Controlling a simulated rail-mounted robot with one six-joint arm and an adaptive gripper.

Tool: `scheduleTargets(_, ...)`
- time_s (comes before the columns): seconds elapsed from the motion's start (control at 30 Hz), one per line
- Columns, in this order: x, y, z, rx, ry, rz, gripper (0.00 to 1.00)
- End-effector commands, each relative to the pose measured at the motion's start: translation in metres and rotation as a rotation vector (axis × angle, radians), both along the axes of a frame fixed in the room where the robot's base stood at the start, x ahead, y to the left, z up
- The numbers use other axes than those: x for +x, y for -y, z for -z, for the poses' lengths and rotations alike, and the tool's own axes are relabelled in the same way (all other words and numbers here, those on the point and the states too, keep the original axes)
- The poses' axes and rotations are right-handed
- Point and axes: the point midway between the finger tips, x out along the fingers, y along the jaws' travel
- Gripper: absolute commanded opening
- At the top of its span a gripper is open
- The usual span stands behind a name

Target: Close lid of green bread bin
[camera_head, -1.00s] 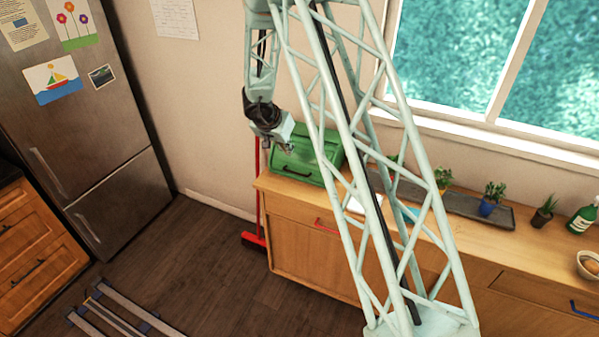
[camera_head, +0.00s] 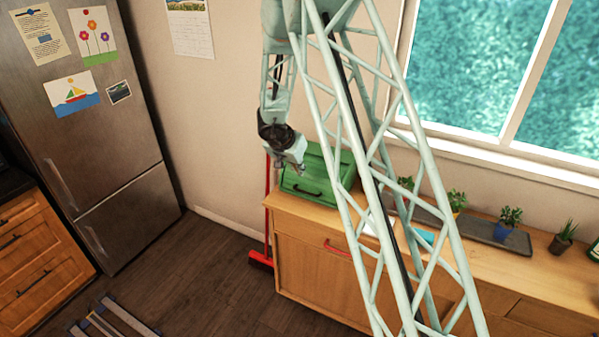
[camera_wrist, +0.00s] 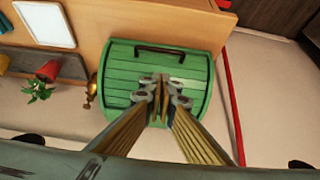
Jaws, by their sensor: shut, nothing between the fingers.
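The green bread bin (camera_head: 312,178) stands on the far left end of the wooden counter, against the wall. Its slatted green front with a dark handle faces out, and the lid looks closed. In the wrist view the bin (camera_wrist: 120,80) fills the middle, with its dark handle (camera_wrist: 174,49) along the edge near the counter front. My gripper (camera_wrist: 161,82) is shut and empty, its fingertips over the slatted lid. In the head view my gripper (camera_head: 292,168) hangs at the bin's left front; whether it touches the bin I cannot tell.
The wooden counter (camera_head: 300,215) runs right under the window. A grey tray (camera_head: 485,231) with potted plants lies along its back. A red broom (camera_head: 267,200) leans at the counter's left end. A fridge (camera_head: 100,130) stands left. The floor between is mostly clear.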

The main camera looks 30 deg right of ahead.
Motion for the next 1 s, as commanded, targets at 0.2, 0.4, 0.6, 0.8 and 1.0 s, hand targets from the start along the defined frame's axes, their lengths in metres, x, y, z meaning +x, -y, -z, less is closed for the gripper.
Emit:
scheduleTargets(0.2, 0.008, 0.01, 0.022, 0.0, 0.0, 0.0, 0.0)
scheduleTargets(0.4, 0.015, 0.021, 0.042, 0.0, 0.0, 0.001, 0.0)
scheduleTargets(0.6, 0.023, 0.031, 0.063, -0.001, -0.001, 0.001, 0.0)
scheduleTargets(0.8, 0.026, 0.033, 0.086, -0.001, -0.001, -0.002, 0.0)
scheduleTargets(1.0, 0.023, 0.03, 0.103, -0.001, -0.001, 0.001, 0.0)
